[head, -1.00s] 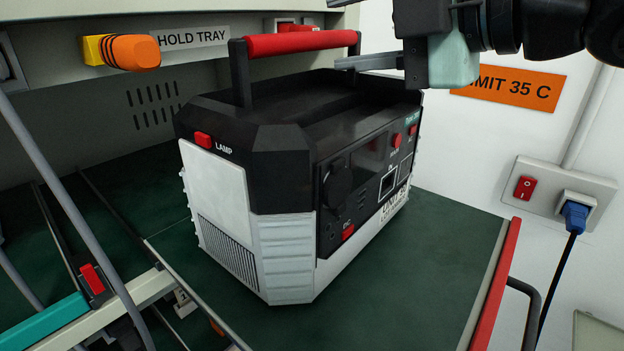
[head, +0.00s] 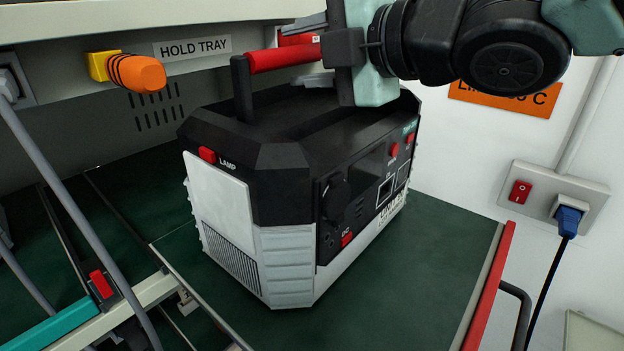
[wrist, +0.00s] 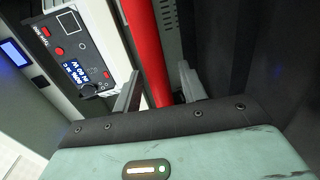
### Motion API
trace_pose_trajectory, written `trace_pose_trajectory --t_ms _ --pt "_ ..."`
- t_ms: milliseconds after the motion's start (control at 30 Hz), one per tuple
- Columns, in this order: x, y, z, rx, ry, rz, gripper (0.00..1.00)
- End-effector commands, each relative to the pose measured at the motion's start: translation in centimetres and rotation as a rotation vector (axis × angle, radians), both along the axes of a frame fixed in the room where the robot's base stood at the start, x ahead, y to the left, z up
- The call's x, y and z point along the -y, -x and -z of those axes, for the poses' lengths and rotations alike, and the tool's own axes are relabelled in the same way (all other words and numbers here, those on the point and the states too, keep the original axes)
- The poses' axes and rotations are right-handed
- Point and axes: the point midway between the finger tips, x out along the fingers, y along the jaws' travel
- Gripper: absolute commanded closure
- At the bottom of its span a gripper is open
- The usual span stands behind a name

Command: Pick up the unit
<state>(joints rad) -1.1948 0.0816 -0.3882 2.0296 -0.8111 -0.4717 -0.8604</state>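The unit (head: 285,220) is a black and white box with a LAMP button, sockets and red switches. It stands upright on the green pull-out tray (head: 440,240). Its red carrying handle (head: 285,58) runs along the top; in the wrist view the handle (wrist: 148,45) passes between my fingers. My gripper (head: 308,52) is open around the handle, one finger on each side. In the wrist view the left finger lies close to the bar and a gap shows at the right finger. The handle's far end is hidden behind my gripper in the head view.
A HOLD TRAY label (head: 192,47) and an orange knob (head: 135,72) sit on the rack edge above. A wall socket with a blue plug (head: 568,218) is at the right. Grey cables (head: 75,210) hang at the left. A panel with a lit display (wrist: 85,70) shows in the wrist view.

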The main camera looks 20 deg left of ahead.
Motion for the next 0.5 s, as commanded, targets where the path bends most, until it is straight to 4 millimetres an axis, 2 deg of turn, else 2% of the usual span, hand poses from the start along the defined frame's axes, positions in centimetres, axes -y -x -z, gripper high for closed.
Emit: trace_pose_trajectory --t_ms 33,133,500 --pt "0.01 0.00 0.01 0.000 0.000 0.000 0.73" --pt "0.02 0.01 0.01 0.000 0.000 0.000 1.00" --pt "0.03 0.01 0.02 0.000 0.001 0.000 1.00"
